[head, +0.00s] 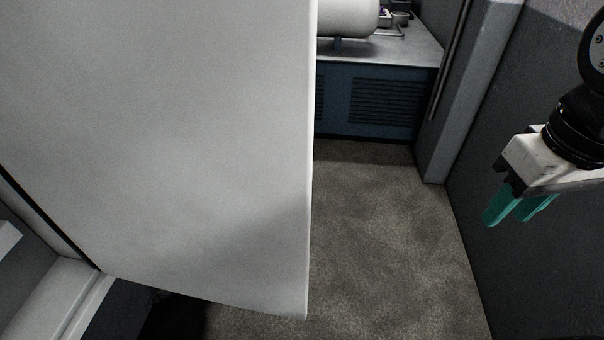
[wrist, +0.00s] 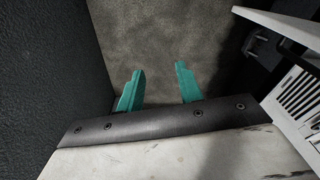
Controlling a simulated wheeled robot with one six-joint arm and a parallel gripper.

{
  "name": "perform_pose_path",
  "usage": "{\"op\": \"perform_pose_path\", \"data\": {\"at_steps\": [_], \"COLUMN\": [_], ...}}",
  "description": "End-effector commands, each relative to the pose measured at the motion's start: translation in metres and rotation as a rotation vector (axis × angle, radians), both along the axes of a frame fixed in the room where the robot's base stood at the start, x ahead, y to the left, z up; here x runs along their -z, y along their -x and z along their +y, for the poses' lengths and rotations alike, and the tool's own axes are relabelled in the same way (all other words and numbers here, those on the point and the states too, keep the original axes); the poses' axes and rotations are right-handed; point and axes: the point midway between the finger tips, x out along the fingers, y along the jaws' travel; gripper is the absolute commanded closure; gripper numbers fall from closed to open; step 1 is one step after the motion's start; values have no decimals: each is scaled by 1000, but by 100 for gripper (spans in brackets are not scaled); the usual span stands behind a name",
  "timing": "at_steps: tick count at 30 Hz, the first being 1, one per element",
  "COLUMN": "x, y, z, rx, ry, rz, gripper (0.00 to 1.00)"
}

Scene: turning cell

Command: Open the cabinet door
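A large white panel, which looks like the cabinet door (head: 170,140), fills the left half of the head view. It stands out at an angle from a pale frame (head: 60,295) at lower left, with a dark gap along its lower left edge. No handle shows on the visible face. My gripper (head: 514,212) is at the far right, near the dark wall, well apart from the panel. In the wrist view its two teal fingers (wrist: 160,84) are spread, with only floor between them. The gripper is open and empty.
Grey speckled floor (head: 380,240) lies clear between the panel and the dark wall (head: 545,260) at right. A blue vented unit (head: 385,100) with a white tank (head: 345,15) stands at the back. A white slotted part (wrist: 300,95) is at the wrist view's right.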

Motion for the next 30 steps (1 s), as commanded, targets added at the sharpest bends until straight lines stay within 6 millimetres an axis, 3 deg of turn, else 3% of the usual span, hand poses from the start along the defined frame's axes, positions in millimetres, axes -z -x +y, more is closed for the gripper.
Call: {"op": "perform_pose_path", "data": {"at_steps": [5, 9, 13, 18, 21, 24, 30], "x": [-17, -26, -28, -23, -20, -18, -5], "y": [-36, -62, -77, -80, -77, -75, -69], "z": [52, 113, 176, 250, 278, 294, 303], "rx": [-577, -1152, -1672, -2226, -2432, -2548, -2610], "ry": [-36, -97, -177, -296, -351, -385, -404], "rz": [56, 81, 74, 28, -3, -28, -41], "gripper": [64, 64, 64, 64, 64, 64, 64]}}
